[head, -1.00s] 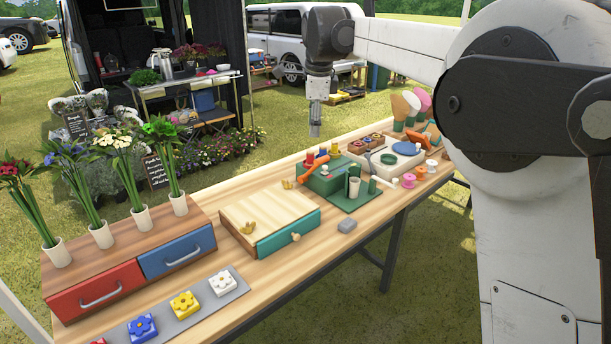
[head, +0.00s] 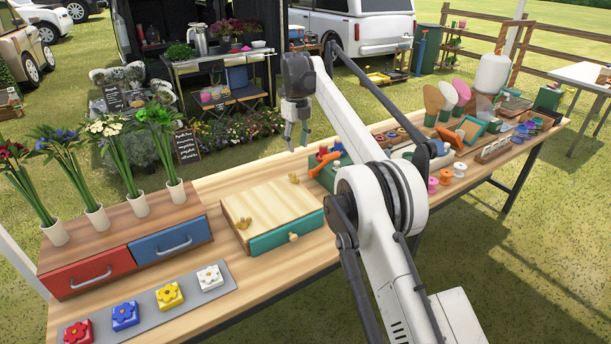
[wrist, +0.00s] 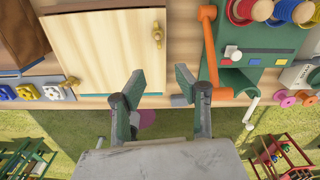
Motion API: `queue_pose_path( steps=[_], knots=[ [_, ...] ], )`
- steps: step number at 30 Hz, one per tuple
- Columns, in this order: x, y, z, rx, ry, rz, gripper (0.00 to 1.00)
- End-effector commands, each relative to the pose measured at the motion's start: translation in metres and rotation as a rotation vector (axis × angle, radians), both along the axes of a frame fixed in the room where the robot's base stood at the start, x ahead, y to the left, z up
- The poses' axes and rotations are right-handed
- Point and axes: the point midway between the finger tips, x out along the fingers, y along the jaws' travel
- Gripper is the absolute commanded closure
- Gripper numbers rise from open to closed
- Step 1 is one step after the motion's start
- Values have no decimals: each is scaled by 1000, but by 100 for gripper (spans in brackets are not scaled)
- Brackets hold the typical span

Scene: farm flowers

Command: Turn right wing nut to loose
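The right wing nut (head: 294,178) is small and brass, at the far right corner of a pale wooden board (head: 265,203) above a teal drawer (head: 285,237). The left wing nut (head: 243,222) sits near the board's left edge. In the wrist view the right wing nut (wrist: 157,34) is ahead of my gripper (wrist: 160,82), and the left one (wrist: 70,82) is off to the left. My gripper (head: 297,147) is open and empty, in the air above the table, apart from both nuts.
Right of the board stands a green bench unit with an orange lever (wrist: 208,45) and spools. Left is a chest with red (head: 93,275) and blue (head: 172,249) drawers and tall vases on top. Flower tiles (head: 168,295) line the front.

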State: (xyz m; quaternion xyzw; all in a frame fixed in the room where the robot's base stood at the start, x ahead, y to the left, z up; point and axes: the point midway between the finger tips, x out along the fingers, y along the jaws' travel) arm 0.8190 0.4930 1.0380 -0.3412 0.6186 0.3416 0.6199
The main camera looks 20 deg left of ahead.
Motion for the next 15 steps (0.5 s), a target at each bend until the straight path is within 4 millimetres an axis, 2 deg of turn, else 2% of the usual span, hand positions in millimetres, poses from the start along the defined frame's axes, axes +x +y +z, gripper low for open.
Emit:
queue_pose_path(
  steps=[8, 15],
  knots=[
    [-1, 2, -22, -2, 2, -10, 68],
    [-1, 2, -65, -1, 2, -9, 68]
  ],
)
